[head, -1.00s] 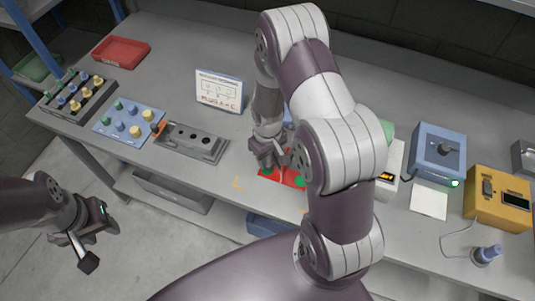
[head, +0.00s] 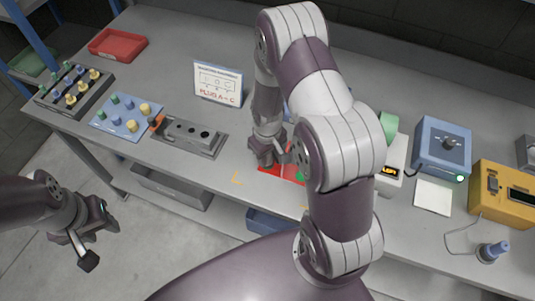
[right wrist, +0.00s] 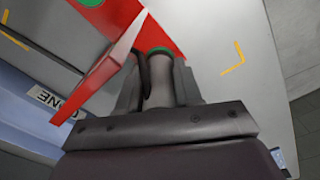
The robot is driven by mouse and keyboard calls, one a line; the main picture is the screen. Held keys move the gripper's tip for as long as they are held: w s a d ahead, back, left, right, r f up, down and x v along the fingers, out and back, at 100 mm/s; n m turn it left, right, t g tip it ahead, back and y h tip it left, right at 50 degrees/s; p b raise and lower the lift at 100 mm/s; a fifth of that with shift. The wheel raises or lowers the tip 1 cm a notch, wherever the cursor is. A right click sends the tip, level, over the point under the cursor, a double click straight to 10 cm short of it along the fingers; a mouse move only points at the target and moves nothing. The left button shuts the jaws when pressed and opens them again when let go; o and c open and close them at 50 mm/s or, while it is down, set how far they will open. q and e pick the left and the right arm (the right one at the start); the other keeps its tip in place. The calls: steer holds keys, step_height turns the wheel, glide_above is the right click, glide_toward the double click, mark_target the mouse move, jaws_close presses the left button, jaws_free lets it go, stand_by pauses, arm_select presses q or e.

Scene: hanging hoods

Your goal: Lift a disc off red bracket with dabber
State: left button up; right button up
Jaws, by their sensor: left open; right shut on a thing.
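The red bracket (head: 268,169) lies on the bench, partly covered by my right arm. My right gripper (head: 270,155) is over its left part. In the right wrist view, my right gripper (right wrist: 160,92) is shut on the grey dabber (right wrist: 160,88), whose far end is at a green disc (right wrist: 159,51) against the red bracket (right wrist: 121,62). I cannot tell whether the disc is touching the bracket. Another green disc (head: 302,176) is at the bracket's right, and it also shows in the right wrist view (right wrist: 90,2). My left gripper (head: 94,238) is open and empty, off the bench.
A grey block with holes (head: 192,136), a blue board with pegs (head: 126,128) and a sign (head: 217,83) stand left of the bracket. A blue box (head: 442,148) and a yellow box (head: 503,198) stand right. Bare bench lies in front.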

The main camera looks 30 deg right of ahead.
steer(key=shift+f, duration=0.2)
stand_by(0.4)
stand_by(0.6)
step_height(320, 180, up, 7)
steer(key=p, duration=0.6)
steer(key=shift+r, duration=0.1)
